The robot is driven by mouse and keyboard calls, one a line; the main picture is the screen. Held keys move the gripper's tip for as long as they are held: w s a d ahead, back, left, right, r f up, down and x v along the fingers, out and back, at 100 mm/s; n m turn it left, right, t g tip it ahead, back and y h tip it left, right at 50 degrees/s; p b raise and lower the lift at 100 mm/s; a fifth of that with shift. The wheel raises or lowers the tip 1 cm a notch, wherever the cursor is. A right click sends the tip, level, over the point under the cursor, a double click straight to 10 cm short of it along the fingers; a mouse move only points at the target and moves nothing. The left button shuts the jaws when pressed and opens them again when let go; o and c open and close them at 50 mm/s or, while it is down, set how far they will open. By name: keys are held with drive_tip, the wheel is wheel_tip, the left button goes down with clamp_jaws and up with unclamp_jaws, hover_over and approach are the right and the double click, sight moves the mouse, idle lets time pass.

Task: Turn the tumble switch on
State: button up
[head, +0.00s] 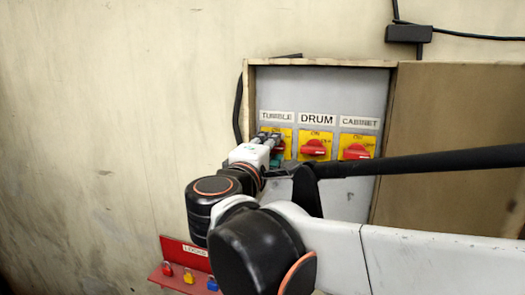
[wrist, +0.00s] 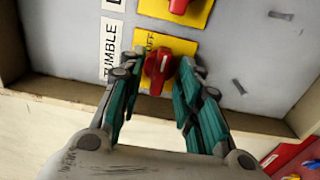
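The tumble switch is a red knob (wrist: 159,66) on a yellow plate, beside the TUMBLE label (wrist: 110,48). It is the leftmost of the switches in the head view, where the knob (head: 279,147) is partly hidden by my gripper. My gripper (wrist: 156,76) is open, with one teal finger on each side of the knob. A gap shows on the left side; contact on the right is unclear. In the head view my gripper (head: 267,141) is at the switch panel.
The DRUM switch (head: 314,148) and CABINET switch (head: 356,152) sit to the right on the grey panel (head: 345,200). A raised frame edges the panel. An open brown door (head: 450,115) stands right, and a red lock rack (head: 185,278) is low on the left.

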clamp_jaws()
drive_tip(key=shift+n, duration=0.3)
drive_tip(key=shift+n+b, duration=1.9)
drive_tip(key=shift+n, duration=6.7)
unclamp_jaws()
